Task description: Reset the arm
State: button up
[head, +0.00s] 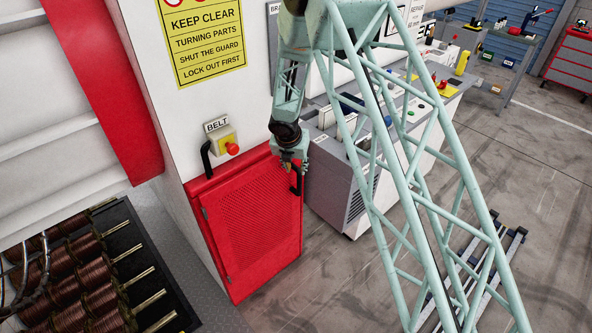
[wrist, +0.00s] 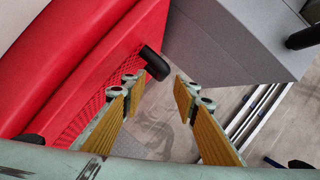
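My gripper (head: 287,165) hangs at the end of my pale green arm, in front of the upper right part of the red mesh guard door (head: 250,225) in the head view. In the wrist view my gripper (wrist: 157,86) is open, its two yellow-padded fingers apart with nothing held between them. The guard's black handle (wrist: 154,62) shows just beyond the fingertips, close to the left one; I cannot tell whether they touch. The handle also shows in the head view (head: 296,182), just below my gripper. The door looks shut.
A grey cabinet workbench (head: 338,190) stands close to the right of the guard. A yellow box with a red button (head: 225,143) is on the wall above the guard. Copper spools (head: 75,265) lie at lower left. Rails (head: 475,275) cross the open floor at right.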

dwell(0.7)
jog(key=s+d+r+m+h+b, duration=0.1)
jog(key=s+d+r+m+b, duration=0.1)
jog(key=d+r+m, duration=0.5)
jog(key=s+d+r+m+b, duration=0.1)
jog(key=s+d+r, duration=0.25)
jog(key=r, duration=0.75)
jog(key=s+d+r+m+b, duration=0.4)
jog(key=s+d+r+m, duration=0.6)
jog(key=s+r, duration=0.45)
jog(key=s+d+r+m+b, duration=0.1)
jog(key=s+d+r+m, duration=0.25)
jog(key=s, duration=0.65)
jog(key=s+d+r+m+b, duration=0.2)
jog(key=s+d+r+m, duration=0.15)
jog(key=s, duration=0.55)
jog(key=s+a+f+m+y+b, duration=0.1)
jog(key=s+m, duration=0.3)
jog(key=s, duration=0.7)
jog(key=s+a+f+m+y+b, duration=0.1)
jog(key=s+f+m+b, duration=0.1)
jog(key=s, duration=1)
jog(key=f+m, duration=0.1)
jog(key=m, duration=0.1)
jog(key=shift+m+b, duration=0.35)
jog(key=shift+m, duration=0.05)
